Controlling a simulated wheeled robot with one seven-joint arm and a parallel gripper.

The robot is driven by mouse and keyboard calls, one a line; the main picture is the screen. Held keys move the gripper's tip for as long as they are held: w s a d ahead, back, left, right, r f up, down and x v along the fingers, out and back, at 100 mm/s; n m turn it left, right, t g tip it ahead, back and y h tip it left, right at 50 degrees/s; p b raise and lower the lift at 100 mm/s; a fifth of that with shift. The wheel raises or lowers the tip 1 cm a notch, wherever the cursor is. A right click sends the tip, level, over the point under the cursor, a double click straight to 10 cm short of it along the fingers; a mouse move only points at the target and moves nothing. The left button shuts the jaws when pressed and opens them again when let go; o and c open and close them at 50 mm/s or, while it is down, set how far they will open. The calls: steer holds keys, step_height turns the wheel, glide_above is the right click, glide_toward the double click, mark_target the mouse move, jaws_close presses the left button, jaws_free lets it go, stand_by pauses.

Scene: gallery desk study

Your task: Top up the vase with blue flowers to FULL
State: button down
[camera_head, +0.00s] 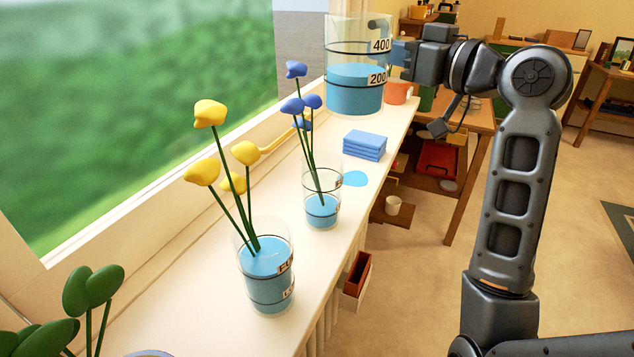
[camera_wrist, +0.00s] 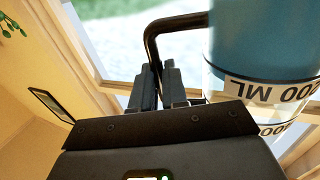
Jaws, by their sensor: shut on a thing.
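The clear vase with blue flowers (camera_head: 322,208) stands upright on the white sill, with blue water in its lower part; its marks cannot be read. Its blue flowers (camera_head: 298,100) lean up and left. My gripper (camera_head: 400,53) is shut on the black handle (camera_wrist: 151,45) of a clear measuring jug (camera_head: 356,88). The jug also shows in the wrist view (camera_wrist: 262,50).
A vase with yellow flowers (camera_head: 267,275) stands nearer on the sill (camera_head: 180,315), with a green plant (camera_head: 92,290) at lower left. A folded blue cloth stack (camera_head: 365,145) and a flat light-blue patch (camera_head: 354,179) lie near the blue-flower vase. An orange pot (camera_head: 398,92) stands behind.

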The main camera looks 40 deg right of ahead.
stand_by(0.4)
steer(key=w+d+f+n+b, duration=0.1)
steer(key=w+d+f, duration=0.2)
steer(key=d, duration=0.1)
steer(key=w+d+f+b, duration=0.2)
steer(key=w+d, duration=0.1)
steer(key=d, duration=0.2)
steer(key=s+a+r+n+t+y+b, duration=0.1)
steer(key=a+r+n+t, duration=0.1)
steer(key=a+r+n, duration=0.3)
steer(key=shift+s+r+n+y, duration=0.15)
steer(key=shift+r+n+y, duration=0.15)
steer(key=shift+r+n, duration=2.3)
steer(key=shift+a+r+b, duration=0.15)
steer(key=shift+r+b, duration=0.15)
steer(key=shift+b, duration=0.05)
steer(key=shift+a+r+b, duration=0.15)
steer(key=shift+r+b, duration=0.1)
steer(key=shift+b, duration=0.05)
steer(key=shift+s+r, duration=0.1)
steer(key=shift+a+r+n+b, duration=0.2)
steer(key=shift+r+n+b, duration=0.1)
steer(key=shift+n, duration=0.1)
